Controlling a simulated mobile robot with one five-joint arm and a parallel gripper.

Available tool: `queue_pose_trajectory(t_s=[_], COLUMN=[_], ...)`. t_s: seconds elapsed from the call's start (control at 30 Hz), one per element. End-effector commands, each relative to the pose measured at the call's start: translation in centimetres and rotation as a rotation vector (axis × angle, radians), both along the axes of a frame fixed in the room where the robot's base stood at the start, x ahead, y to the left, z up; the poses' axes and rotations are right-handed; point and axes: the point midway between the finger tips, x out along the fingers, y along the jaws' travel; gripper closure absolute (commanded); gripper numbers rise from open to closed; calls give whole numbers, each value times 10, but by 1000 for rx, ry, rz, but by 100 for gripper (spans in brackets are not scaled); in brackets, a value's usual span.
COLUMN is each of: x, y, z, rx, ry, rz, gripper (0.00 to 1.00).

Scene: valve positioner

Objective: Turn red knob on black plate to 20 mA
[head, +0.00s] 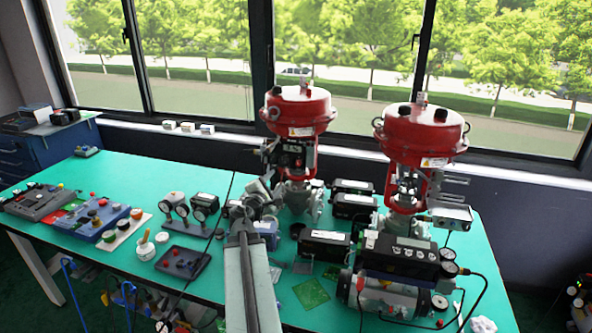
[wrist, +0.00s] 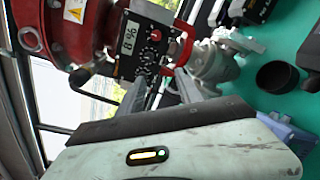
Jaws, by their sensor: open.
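In the wrist view a black plate (wrist: 127,66) is fixed to the left red valve, with a white display reading about "8 %" (wrist: 129,37), a small round scale and a red knob (wrist: 172,47). The knob's pointer and the mA marks are too small to read. In the head view this black plate (head: 296,155) shows only small and dark below the left red actuator. My gripper (wrist: 160,84) is open and empty, its grey fingers pointing at the plate, apparently short of the knob. In the head view my arm partly hides the gripper.
A second red valve (head: 420,132) stands to the right. Gauges and black boxes crowd the green table (head: 135,177). A separate black panel (head: 182,263) with small red knobs lies left of my arm. In the wrist view a grey fitting (wrist: 213,62) and black cup (wrist: 277,77) are at right.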

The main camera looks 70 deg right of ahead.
Motion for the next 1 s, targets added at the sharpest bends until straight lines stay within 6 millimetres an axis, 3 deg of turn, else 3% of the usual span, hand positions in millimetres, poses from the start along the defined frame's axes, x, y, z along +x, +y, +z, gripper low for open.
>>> queue_pose_trajectory(t_s=[0.03, 0.1, 0.2, 0.43, 0.8, 1.0], x=[-22, -39, -49, -48, -42, -42], y=[-14, -25, -31, -38, -101, -109], z=[5, 12, 16, 16, 16, 16], rx=[-35, -68, -89, -91, -90, -89], ry=[74, 153, 208, 212, 209, 208], rz=[-2, 4, 10, 12, 13, 13], gripper=[58, 58, 58, 58, 58, 58])
